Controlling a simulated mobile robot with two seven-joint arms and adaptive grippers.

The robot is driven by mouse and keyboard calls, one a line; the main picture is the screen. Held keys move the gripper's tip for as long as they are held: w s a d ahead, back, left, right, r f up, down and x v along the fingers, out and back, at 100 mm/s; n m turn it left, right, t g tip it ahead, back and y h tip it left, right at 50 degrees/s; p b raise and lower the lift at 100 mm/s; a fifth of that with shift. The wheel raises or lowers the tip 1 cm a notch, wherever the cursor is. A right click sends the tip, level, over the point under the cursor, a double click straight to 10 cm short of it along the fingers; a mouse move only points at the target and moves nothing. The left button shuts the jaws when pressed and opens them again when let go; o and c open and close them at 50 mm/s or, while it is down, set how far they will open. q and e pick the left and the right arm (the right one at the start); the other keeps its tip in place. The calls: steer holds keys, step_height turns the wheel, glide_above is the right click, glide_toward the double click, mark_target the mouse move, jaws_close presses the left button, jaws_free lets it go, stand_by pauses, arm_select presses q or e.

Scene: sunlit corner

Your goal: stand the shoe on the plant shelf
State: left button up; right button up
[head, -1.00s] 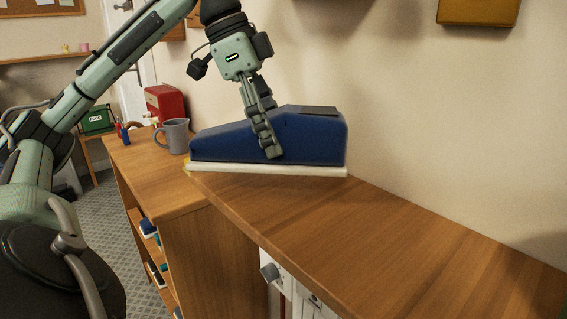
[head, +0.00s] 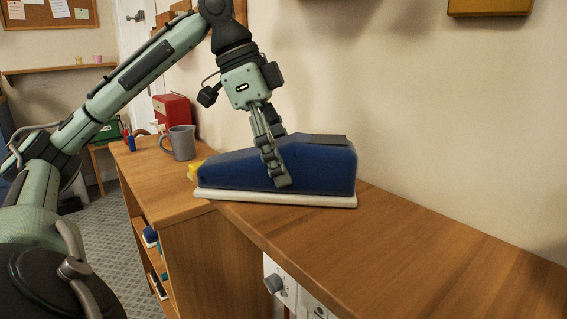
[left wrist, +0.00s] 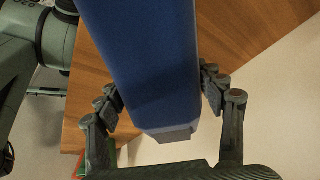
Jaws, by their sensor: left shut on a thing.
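The shoe (head: 325,168) is dark blue with a white sole and a dark opening on top. My left gripper (head: 278,175) is shut on its sides from above and holds it upright, sole down. In the left wrist view the blue shoe (left wrist: 145,60) fills the space between both fingers (left wrist: 160,97). In the head view the sole appears just over or on the wooden plant shelf (head: 400,240), near its far end; I cannot tell whether it touches. My right gripper is not in view.
A wooden cabinet (head: 165,195) adjoins the shelf's far end, bearing a grey mug (head: 180,143) and a red box (head: 172,110). A yellow thing (head: 194,170) is partly hidden behind the shoe. A wall runs along the right. The shelf's near part is clear.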

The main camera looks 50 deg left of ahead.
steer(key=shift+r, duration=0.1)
arm_select(q)
steer(key=shift+f, duration=0.1)
steer(key=o, duration=1.4)
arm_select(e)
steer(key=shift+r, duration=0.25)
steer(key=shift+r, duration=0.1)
